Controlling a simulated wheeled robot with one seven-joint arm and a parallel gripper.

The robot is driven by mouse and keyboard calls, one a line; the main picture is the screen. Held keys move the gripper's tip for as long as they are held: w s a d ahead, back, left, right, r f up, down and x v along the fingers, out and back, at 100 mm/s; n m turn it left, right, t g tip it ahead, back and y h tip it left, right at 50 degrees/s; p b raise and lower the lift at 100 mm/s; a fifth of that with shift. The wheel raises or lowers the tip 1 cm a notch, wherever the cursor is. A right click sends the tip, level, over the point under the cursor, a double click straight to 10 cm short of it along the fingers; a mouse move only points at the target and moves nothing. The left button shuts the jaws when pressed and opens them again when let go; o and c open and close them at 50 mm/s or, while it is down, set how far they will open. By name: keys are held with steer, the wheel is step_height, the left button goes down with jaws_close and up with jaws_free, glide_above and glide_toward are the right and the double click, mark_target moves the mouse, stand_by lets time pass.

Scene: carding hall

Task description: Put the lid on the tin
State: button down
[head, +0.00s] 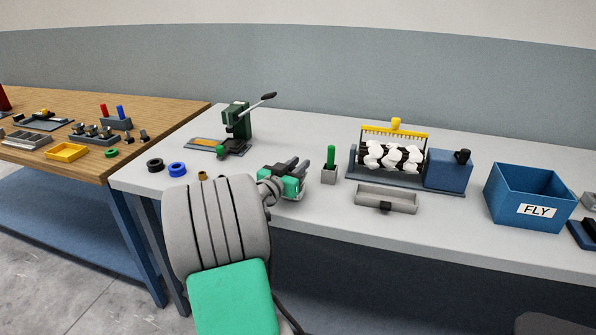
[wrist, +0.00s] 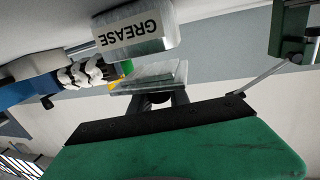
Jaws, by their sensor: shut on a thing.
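The tin (wrist: 138,32), a pale metal box labelled GREASE, stands on the bench in the wrist view, which shows the scene upside down. My gripper (wrist: 158,98) is shut on a flat grey piece (wrist: 150,76), which looks like the lid. The piece is close above the tin's upper end; I cannot tell if they touch. In the head view my gripper (head: 297,164) is over the grey bench, left of the green-handled tool. I cannot make out the tin or lid there; my arm hides part of the bench.
A green lever press (head: 236,125) stands behind. To the right are a green-handled tool in a block (head: 330,165), a grey tray (head: 385,200), a carding roller machine (head: 440,172) and a blue FLY bin (head: 530,195). Black (head: 155,165) and blue (head: 177,169) rings lie left.

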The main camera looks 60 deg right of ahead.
steer(key=shift+f, duration=0.75)
steer(key=shift+f+b, duration=0.4)
steer(key=shift+b, duration=0.1)
steer(key=c, duration=1.2)
jaws_free()
steer(key=shift+c, duration=0.2)
steer(key=shift+r, duration=0.1)
